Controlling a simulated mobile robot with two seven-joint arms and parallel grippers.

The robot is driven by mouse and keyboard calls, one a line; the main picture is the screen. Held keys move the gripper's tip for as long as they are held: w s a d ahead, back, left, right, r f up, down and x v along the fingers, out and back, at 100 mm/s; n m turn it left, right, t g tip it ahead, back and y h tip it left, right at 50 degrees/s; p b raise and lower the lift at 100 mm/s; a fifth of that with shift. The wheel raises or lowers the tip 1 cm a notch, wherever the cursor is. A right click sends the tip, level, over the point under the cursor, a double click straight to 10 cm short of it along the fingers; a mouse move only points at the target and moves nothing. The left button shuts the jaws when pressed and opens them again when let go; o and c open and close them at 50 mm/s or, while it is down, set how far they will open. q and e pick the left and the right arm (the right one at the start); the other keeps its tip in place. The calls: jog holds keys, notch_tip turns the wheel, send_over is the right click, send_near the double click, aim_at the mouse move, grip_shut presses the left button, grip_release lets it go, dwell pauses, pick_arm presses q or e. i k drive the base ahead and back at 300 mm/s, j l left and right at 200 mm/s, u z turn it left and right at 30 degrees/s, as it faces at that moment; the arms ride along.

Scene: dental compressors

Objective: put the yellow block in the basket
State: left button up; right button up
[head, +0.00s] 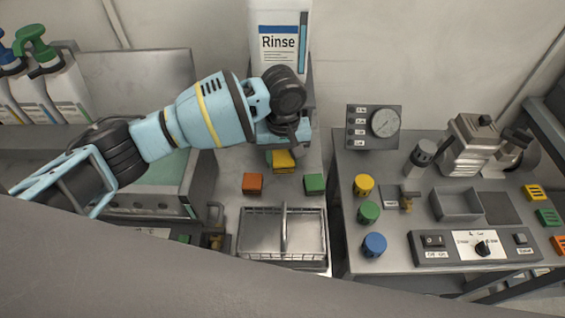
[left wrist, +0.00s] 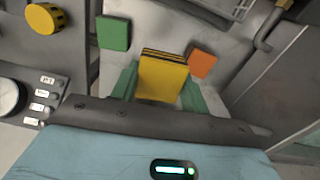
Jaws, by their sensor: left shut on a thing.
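The yellow block (head: 283,160) is between the fingers of my left gripper (head: 281,157), at the back of the middle counter. In the left wrist view the yellow block (left wrist: 163,77) sits between the green fingertips of the gripper (left wrist: 158,88), which is shut on it. I cannot tell whether the block touches the counter. The wire basket (head: 283,237), with a divider and handle across its middle, stands nearer the front of the counter and looks empty. My right gripper is not in view.
An orange block (head: 252,183) and a green block (head: 314,184) lie between the yellow block and the basket, left and right. A Rinse container (head: 280,35) stands behind. The right bench holds a gauge box (head: 373,127) and yellow, green and blue knobs (head: 374,244).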

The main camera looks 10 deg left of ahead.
aim_at(261, 235)
jog(key=l+u, duration=0.35)
jog(key=k+l+u, duration=0.1)
jog(key=l+u, duration=0.25)
jog(key=k+l+u, duration=0.1)
jog(key=l+u, duration=0.25)
jog(key=l, duration=0.15)
